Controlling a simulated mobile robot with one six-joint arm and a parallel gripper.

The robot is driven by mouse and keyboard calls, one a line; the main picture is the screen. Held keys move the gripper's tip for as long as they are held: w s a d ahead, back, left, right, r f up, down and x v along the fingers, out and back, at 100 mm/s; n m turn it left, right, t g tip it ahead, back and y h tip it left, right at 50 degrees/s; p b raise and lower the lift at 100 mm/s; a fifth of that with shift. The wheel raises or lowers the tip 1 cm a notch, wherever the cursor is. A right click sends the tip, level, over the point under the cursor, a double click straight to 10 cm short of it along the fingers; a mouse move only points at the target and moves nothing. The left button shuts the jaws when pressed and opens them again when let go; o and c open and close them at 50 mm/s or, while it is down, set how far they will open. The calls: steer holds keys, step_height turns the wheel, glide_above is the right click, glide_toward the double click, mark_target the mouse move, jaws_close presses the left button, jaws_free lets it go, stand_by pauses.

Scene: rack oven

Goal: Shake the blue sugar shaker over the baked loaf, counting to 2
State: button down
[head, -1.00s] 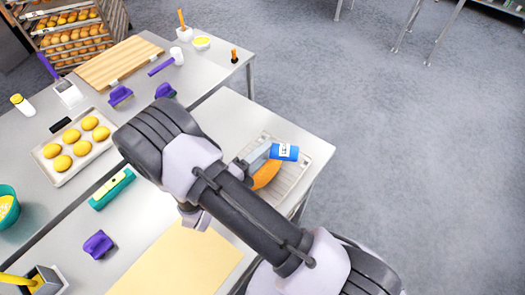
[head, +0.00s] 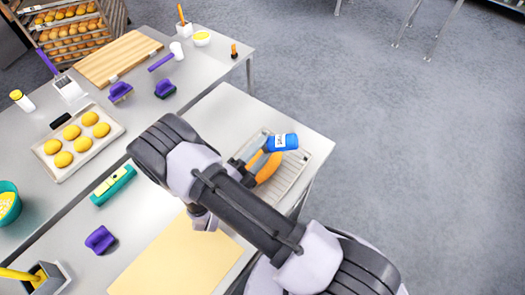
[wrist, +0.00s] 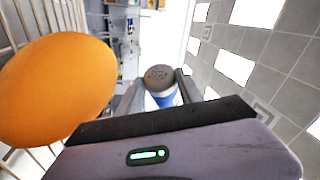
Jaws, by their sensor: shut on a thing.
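The blue sugar shaker (head: 284,142) with a white label is in the jaws of my gripper (head: 262,147), lying almost level in the head view. In the wrist view its grey end (wrist: 158,74) and part of its blue body (wrist: 165,99) show between the two fingers. The orange-brown baked loaf (head: 269,169) sits on a wire rack (head: 291,177), just below the shaker in the head view and partly hidden by my arm. The loaf (wrist: 52,88) is large at the left of the wrist view, apart from the shaker. Falling sugar cannot be made out.
A pale sheet (head: 182,258) lies on the near table. Open floor lies to the right.

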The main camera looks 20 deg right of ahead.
steer(key=shift+r, duration=0.15)
step_height(320, 180, up, 5)
steer(key=p, duration=0.4)
steer(key=shift+p, duration=0.3)
step_height(320, 180, down, 6)
steer(key=b, duration=0.4)
steer(key=shift+r, duration=0.4)
steer(key=shift+r, duration=0.1)
step_height(320, 180, up, 5)
steer(key=p, duration=0.4)
step_height(320, 180, down, 6)
steer(key=b, duration=0.4)
steer(key=shift+r, duration=0.4)
